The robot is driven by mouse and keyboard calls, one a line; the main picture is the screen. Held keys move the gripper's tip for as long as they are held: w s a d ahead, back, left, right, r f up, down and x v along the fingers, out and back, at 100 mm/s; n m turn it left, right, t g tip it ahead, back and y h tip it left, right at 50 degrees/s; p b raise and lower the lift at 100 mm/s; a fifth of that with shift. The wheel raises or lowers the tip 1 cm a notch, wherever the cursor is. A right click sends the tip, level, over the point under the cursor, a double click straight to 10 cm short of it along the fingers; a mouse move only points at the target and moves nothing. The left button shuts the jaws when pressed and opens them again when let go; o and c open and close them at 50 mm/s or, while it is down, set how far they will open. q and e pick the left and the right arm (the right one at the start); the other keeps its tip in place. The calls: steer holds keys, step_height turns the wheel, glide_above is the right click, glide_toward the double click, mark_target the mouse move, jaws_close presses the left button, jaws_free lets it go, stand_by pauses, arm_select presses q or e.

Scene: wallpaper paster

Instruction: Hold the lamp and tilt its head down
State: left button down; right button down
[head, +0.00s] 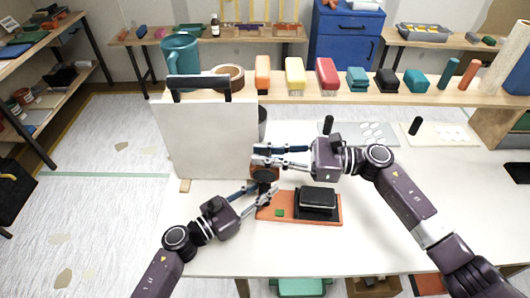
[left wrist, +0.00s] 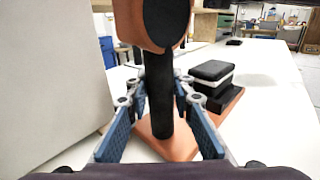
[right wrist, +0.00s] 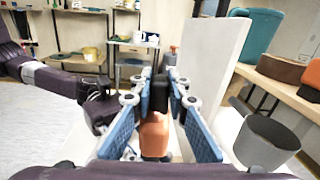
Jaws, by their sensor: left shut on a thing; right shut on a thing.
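The lamp has an orange-and-black head (head: 264,174), seen from above beside the white panel. In the left wrist view its black stem (left wrist: 160,95) stands upright on an orange base (left wrist: 172,146), with the head (left wrist: 152,22) at the top. My left gripper (head: 262,189) is shut on the stem below the head; its blue fingers (left wrist: 160,85) flank the stem. My right gripper (head: 258,156) is shut on the lamp head, coming from the right above my left gripper. In the right wrist view the orange-and-black head (right wrist: 155,136) lies between the fingers.
A white upright panel (head: 210,140) stands close behind and left of the lamp. A black block (head: 318,198) sits on an orange board (head: 325,219) just right. A grey cup (right wrist: 267,142) is near my right gripper. The table's right side (head: 460,200) has free room.

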arm_select(q)
steer(key=shift+a+f, duration=0.15)
steer(key=shift+f, duration=0.05)
arm_select(e)
steer(key=shift+s+a+f+n, duration=0.15)
steer(key=shift+s+n, duration=0.4)
steer(key=shift+n, duration=0.6)
steer(key=shift+s+d+f+n, duration=0.1)
steer(key=shift+s+f+n, duration=0.3)
steer(key=shift+n, duration=0.8)
steer(key=shift+s+a+f+n, duration=0.1)
steer(key=shift+s+n, duration=0.55)
steer(key=shift+n, duration=0.5)
steer(key=c, duration=1.8)
jaws_free()
steer(key=shift+c, duration=0.2)
steer(key=s+d, duration=0.1)
steer(key=d, duration=1.1)
steer(key=shift+s, duration=0.2)
steer(key=shift+r, duration=0.1)
